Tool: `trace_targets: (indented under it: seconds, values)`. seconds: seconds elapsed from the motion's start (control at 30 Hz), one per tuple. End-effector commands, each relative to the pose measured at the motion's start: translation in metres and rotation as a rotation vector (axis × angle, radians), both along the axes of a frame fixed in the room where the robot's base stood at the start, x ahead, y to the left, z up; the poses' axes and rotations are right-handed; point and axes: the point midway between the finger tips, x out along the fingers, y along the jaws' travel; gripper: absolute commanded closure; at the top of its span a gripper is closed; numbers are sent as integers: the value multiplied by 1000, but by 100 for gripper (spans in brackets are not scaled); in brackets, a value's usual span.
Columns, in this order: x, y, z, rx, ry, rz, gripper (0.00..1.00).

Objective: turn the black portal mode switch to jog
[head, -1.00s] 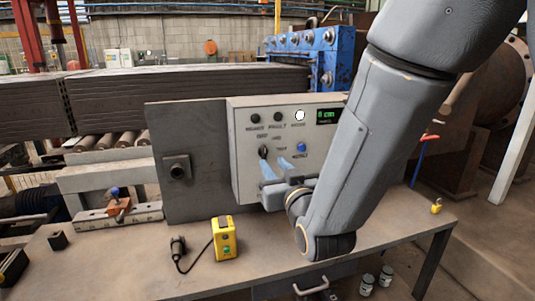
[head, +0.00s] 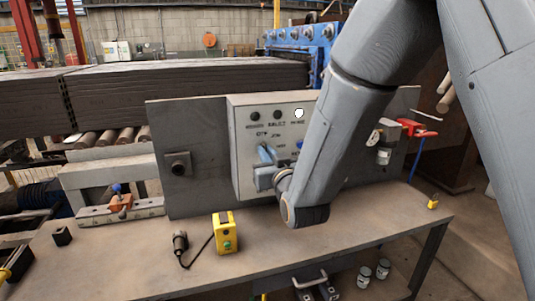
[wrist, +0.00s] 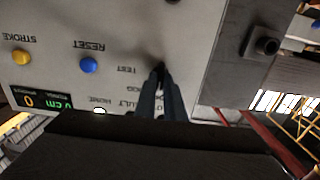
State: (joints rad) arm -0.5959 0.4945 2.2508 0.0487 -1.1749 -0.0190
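The grey control box (head: 245,185) stands on the bench against a dark plate. Its black mode switch (wrist: 160,70) shows in the wrist view as a small dark knob at my fingertips, near the upside-down TEST label. In the head view the switch is hidden behind my fingers. My gripper (head: 266,154) is at the box front, its pale blue fingers close together; it also shows in the wrist view (wrist: 161,80), where the fingers are on both sides of the knob. Which label the knob points to cannot be told.
A blue RESET button (wrist: 88,65) and a yellow STROKE button (wrist: 20,57) are on the same face. A small display (wrist: 40,101) is near them. A yellow pendant box (head: 226,233) with a cable stands on the bench in front. A dark knob (head: 178,168) projects from the plate at left.

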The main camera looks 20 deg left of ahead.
Motion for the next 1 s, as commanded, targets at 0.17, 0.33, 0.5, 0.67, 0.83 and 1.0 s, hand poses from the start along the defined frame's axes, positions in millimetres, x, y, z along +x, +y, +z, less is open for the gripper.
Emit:
trace_targets:
  seconds: [0.17, 0.33, 0.5, 0.67, 0.83, 1.0]
  values:
    - [0, -3, 0, 0, 0, -2, 100]
    - [1, -2, 0, 14, 8, -3, 100]
    - [1, -2, -1, 68, 39, -3, 100]
    - [2, -2, -1, 158, 95, -3, 100]
    - [2, -2, -2, 281, 169, -2, 100]
    - [2, -3, -2, 403, 244, -1, 100]
